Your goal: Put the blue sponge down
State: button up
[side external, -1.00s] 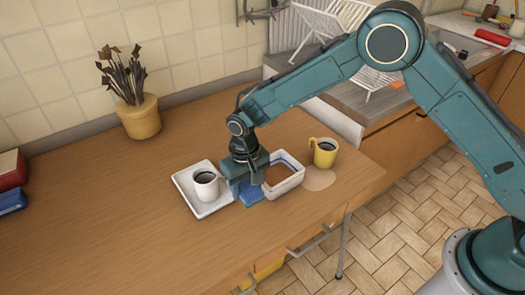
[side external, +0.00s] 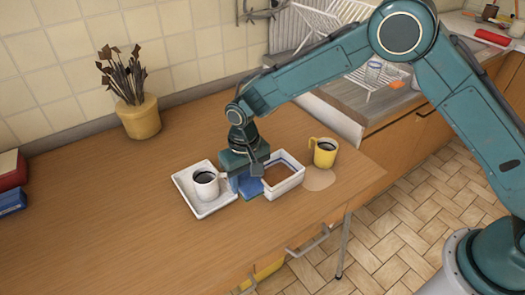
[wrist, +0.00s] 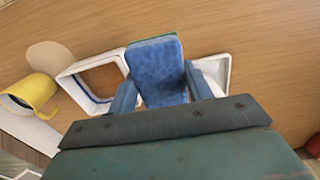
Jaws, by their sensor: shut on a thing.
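The blue sponge (side external: 249,186) is between the fingers of my gripper (side external: 245,176), in the gap between the white tray and the white-and-blue box. In the wrist view the sponge (wrist: 157,72) fills the space between both fingers, with a green edge at its far end. My gripper (wrist: 161,92) is shut on it. The side view does not show clearly whether the sponge's underside touches the table.
A white tray (side external: 216,208) with a white mug (side external: 206,188) is left of the sponge.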

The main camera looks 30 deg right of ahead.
jog(key=shift+w, duration=0.1)
jog(key=shift+w+r, duration=0.2)
jog(key=shift+w, duration=0.25)
jog(key=w+d+r, duration=0.5)
jog(key=w, duration=0.3)
jog(key=w+d+r, duration=0.5)
jog(key=w, duration=0.3)
jog(key=shift+d+r, duration=0.3)
jog(key=shift+r, duration=0.05)
jog(key=shift+s, duration=0.1)
notch_tip(320, 180, down, 16)
jog(key=shift+r, duration=0.15)
jog(key=shift+f, duration=2.15)
